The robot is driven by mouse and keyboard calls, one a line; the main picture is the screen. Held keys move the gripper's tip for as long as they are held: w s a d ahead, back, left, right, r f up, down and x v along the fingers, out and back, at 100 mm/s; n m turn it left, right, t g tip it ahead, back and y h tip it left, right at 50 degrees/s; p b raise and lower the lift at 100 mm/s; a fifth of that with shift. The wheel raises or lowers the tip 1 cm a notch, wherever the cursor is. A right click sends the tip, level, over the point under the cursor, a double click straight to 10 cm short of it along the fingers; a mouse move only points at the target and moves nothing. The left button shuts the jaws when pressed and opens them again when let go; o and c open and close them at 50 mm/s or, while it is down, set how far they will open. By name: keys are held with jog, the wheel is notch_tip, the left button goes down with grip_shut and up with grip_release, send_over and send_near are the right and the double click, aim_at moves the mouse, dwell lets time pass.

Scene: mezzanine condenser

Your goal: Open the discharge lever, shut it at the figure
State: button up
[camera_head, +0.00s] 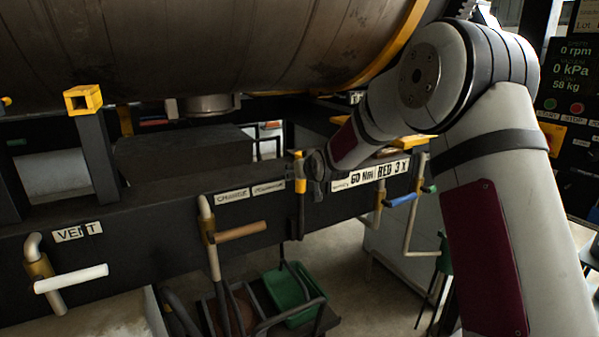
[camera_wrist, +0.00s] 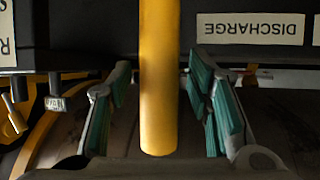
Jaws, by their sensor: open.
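The discharge lever (camera_wrist: 158,80) is a yellow bar in the wrist view, running down from the top edge and ending between my fingers. My gripper (camera_wrist: 160,95) is open, with one green-padded finger on each side of the lever and a gap on both sides. In the head view my gripper (camera_head: 312,172) is at the lever, partly hidden by its own links. A DISCHARGE label (camera_wrist: 251,28) reads upside down beside it. A panel (camera_head: 570,75) shows 0 rpm, 0 kPa and 58 kg.
A blue-handled valve (camera_head: 400,200) is to the right. The large drum (camera_head: 200,45) hangs above. A green bin (camera_head: 287,297) stands below the beam.

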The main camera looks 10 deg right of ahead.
jog(key=v, duration=1.1)
jog(key=shift+s+r, duration=0.15)
jog(key=shift+s, duration=0.1)
dwell(0.6)
jog(key=s+d+r+g+h, duration=0.1)
jog(key=s+r+g, duration=0.1)
jog(key=s, duration=0.9)
jog(key=s+d+r+g+h, duration=0.1)
jog(key=s+r+g, duration=0.15)
jog(key=s, duration=0.75)
jog(key=s+f+m+g, duration=0.1)
jog(key=s+f+g, duration=0.2)
jog(key=s, duration=1.8)
jog(key=shift+s, duration=0.25)
jog(key=shift+a+f, duration=0.1)
jog(key=shift+f, duration=0.05)
jog(key=shift+c, duration=0.5)
